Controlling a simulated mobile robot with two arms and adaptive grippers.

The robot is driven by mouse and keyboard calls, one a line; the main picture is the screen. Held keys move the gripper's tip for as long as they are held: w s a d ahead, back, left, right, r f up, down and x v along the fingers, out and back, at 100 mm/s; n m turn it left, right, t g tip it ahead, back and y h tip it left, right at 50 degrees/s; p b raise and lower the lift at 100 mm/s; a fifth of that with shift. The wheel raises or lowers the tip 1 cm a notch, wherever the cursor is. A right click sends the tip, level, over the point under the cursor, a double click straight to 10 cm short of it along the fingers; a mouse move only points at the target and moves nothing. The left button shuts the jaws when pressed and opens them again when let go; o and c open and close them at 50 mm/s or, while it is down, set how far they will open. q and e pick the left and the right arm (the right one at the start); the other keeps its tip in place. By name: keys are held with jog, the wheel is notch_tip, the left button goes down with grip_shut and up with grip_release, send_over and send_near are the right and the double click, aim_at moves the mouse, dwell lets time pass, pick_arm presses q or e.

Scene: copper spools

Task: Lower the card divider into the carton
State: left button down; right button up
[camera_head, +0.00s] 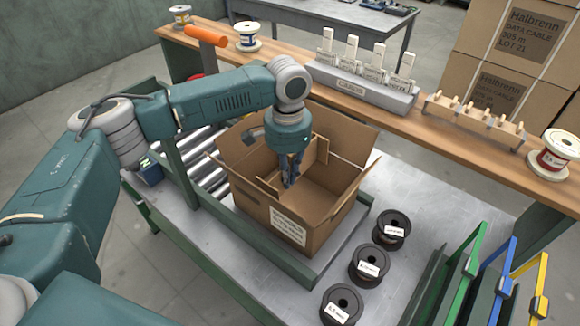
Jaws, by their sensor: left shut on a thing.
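The open cardboard carton (245,198) stands on the bench with its flaps folded outward and a white label on its front side. The card divider (320,150) is brown card with crossing panels and sits at least partly inside the carton, its upper edges showing around my gripper. My left gripper (289,180) points down into the carton's opening and is shut on the divider near its middle. The fingers and wrist hide part of the divider. I cannot tell whether its lower edge touches the carton floor. My right gripper is out of view.
Several black spools (370,265) stand right of the carton. A roller conveyor (205,160) lies to its left. Behind, a wooden shelf (455,150) carries a grey labelled rack (360,85), a peg rack (475,120) and white spools. Coloured frames (500,270) stand at the right.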

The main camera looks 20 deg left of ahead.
pick_arm(q)
jog(key=shift+w+f, duration=0.35)
jog(key=shift+f, duration=0.05)
jog(key=shift+w+f, duration=0.15)
jog(key=shift+f, duration=2.4)
jog(key=shift+d+f+b, duration=0.1)
jog(key=shift+f+b, duration=0.4)
jog(key=shift+f, duration=1.3)
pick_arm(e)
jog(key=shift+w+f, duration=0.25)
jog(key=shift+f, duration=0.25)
pick_arm(q)
jog(key=c, duration=1.7)
grip_release()
